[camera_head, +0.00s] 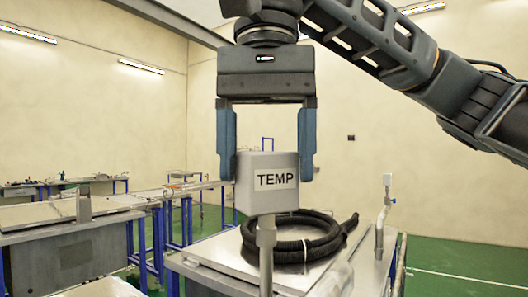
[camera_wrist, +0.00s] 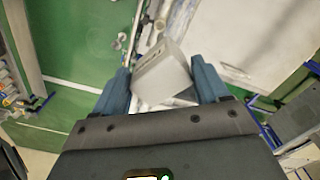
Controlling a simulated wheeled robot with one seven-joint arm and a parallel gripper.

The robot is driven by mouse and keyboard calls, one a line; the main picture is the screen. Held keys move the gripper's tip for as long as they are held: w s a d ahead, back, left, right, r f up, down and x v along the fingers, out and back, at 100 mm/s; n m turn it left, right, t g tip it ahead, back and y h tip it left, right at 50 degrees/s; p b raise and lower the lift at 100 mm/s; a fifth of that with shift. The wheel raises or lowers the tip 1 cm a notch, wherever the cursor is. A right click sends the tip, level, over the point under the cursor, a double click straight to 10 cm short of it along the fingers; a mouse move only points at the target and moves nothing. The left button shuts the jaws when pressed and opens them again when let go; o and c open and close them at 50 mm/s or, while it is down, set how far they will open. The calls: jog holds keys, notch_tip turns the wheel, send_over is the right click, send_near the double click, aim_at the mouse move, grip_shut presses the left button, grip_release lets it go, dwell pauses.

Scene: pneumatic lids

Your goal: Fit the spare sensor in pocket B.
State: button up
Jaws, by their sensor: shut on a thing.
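The sensor is a light grey box (camera_head: 267,182) marked TEMP, with a metal stem (camera_head: 266,255) pointing down from it. My gripper (camera_head: 267,170) is shut on the sensor box, one blue finger at each side, and holds it upright in the air in the head view. The stem's lower end runs out of the bottom of that view. The wrist view shows the grey box (camera_wrist: 162,73) between the fingertips. Pocket B cannot be made out in either view.
Beyond the sensor, a coiled black hose (camera_head: 333,228) lies on a steel-topped cabinet (camera_head: 215,254). A bent pipe (camera_head: 380,232) with a small white box on top stands at its right. Another steel-topped cabinet (camera_head: 50,215) is at left. Green floor (camera_head: 460,262) shows at right.

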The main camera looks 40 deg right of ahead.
aim_at(267, 247)
jog(key=shift+s+a+f, duration=0.1)
jog(key=shift+f+b, duration=1.55)
jog(key=shift+f, duration=1.35)
jog(key=shift+p, duration=0.9)
jog(key=shift+f+b, duration=1.35)
jog(key=shift+f, duration=1.15)
jog(key=o, duration=1)
jog(key=shift+o, duration=0.2)
